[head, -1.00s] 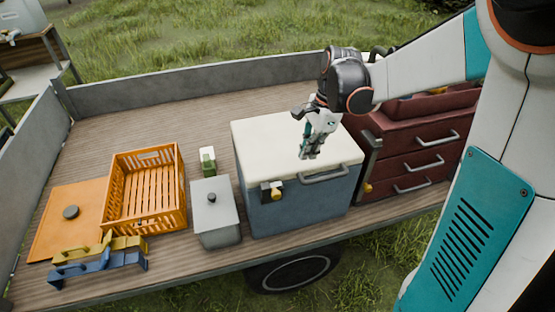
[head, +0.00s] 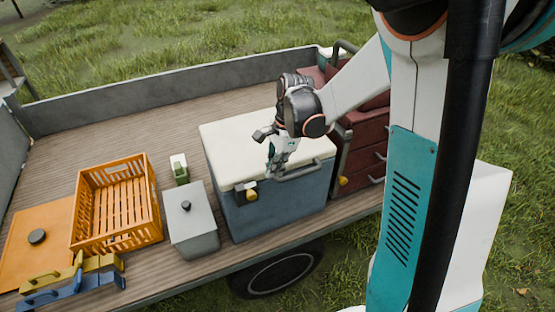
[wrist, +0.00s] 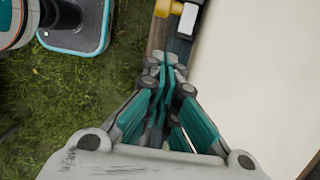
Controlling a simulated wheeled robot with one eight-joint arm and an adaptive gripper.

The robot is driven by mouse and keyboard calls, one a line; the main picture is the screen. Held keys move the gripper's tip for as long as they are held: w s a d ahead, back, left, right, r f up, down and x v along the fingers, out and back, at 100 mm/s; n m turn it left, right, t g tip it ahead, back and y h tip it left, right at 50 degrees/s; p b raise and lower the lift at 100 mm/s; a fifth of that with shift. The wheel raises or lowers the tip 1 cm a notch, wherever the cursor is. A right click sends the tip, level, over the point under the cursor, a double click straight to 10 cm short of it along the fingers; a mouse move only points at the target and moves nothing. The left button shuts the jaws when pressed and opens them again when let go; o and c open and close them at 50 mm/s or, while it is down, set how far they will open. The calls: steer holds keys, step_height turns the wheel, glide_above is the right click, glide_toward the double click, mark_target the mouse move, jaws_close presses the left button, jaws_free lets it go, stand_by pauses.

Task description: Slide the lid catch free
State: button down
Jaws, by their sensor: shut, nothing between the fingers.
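The cool box (head: 280,205) is blue with a white lid (head: 250,138), which lies shut on it. The lid catch (head: 246,192), with a yellow knob, sits on the left part of its front face. The catch also shows at the top of the wrist view (wrist: 170,8), beside a small white block. My gripper (head: 274,173) is shut and empty. It points down by the lid's front edge, at the left end of the grey handle and right of the catch. In the wrist view my gripper (wrist: 168,62) is apart from the catch.
A grey lidded box (head: 190,220), a small green-and-white item (head: 179,168) and an orange crate (head: 117,205) stand left of the cool box. Dark red drawers (head: 362,150) stand close on its right. The truck bed behind is clear.

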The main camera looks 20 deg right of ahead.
steer(key=a+f+b, duration=0.1)
steer(key=a+f, duration=0.2)
steer(key=a, duration=0.1)
steer(key=shift+f, duration=0.4)
steer(key=shift+a, duration=0.1)
steer(key=shift+a, duration=1.55)
steer(key=shift+d+r, duration=0.25)
steer(key=shift+d, duration=0.15)
steer(key=p, duration=0.3)
glide_toward(252, 191)
steer(key=d+r, duration=0.3)
steer(key=d, duration=0.1)
steer(key=shift+w+d+r, duration=0.1)
steer(key=shift+w+r, duration=0.15)
steer(key=shift+w, duration=0.05)
